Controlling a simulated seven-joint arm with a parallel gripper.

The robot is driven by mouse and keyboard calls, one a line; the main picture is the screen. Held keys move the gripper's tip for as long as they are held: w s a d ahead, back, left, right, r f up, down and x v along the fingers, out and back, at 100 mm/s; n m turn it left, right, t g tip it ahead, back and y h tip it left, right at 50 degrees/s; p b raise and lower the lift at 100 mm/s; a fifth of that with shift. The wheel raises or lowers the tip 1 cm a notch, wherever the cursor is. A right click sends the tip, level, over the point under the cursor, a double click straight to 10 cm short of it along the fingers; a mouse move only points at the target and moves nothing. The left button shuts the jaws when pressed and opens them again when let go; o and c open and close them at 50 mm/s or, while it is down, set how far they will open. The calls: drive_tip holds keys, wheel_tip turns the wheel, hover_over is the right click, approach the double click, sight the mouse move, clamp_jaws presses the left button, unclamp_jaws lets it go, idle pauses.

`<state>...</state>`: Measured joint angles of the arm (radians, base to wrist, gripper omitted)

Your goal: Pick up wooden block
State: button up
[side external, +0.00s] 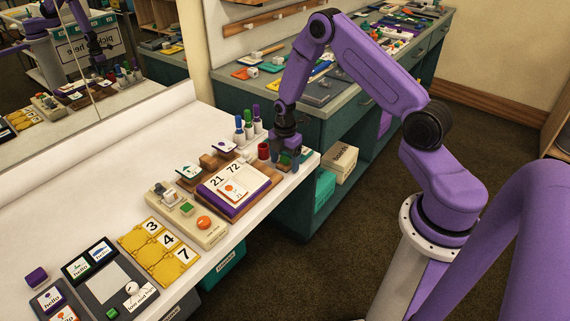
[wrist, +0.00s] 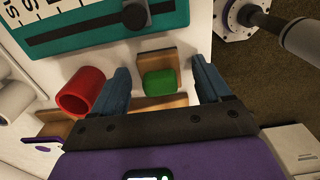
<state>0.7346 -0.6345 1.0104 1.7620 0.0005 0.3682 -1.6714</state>
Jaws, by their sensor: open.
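My gripper (side external: 286,158) points down over the far right end of the white table. In the wrist view my gripper (wrist: 160,68) has its two blue fingers spread, with a green block (wrist: 160,83) between them. A brown wooden piece (wrist: 155,58) shows just beyond the green block, and more wood lies under it; whether these are one piece, I cannot tell. The fingers do not appear to be closed on anything. In the side view another small brown wooden block (side external: 208,160) sits behind the number board, left of my gripper.
A teal panel with a black slider (wrist: 100,25) lies beyond the fingers. Several markers (side external: 248,124) stand behind my gripper. A number board (side external: 232,188) and yellow number tiles (side external: 158,250) lie to the left.

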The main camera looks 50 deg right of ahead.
sight(285, 157)
drive_tip(key=c, duration=1.2)
drive_tip(key=shift+r, duration=0.1)
drive_tip(key=shift+r, duration=0.45)
wheel_tip(285, 157, up, 2)
drive_tip(key=shift+r, duration=0.15)
drive_tip(key=s+a+r, duration=0.1)
drive_tip(key=s+r, duration=0.2)
drive_tip(key=s, duration=0.1)
drive_tip(key=s+a+r, duration=0.1)
drive_tip(key=s+r, duration=0.2)
drive_tip(key=s, duration=0.2)
drive_tip(key=s+a+r, duration=0.1)
drive_tip(key=s+r, duration=0.2)
drive_tip(key=s, duration=0.1)
drive_tip(key=shift+s+a+r, duration=0.3)
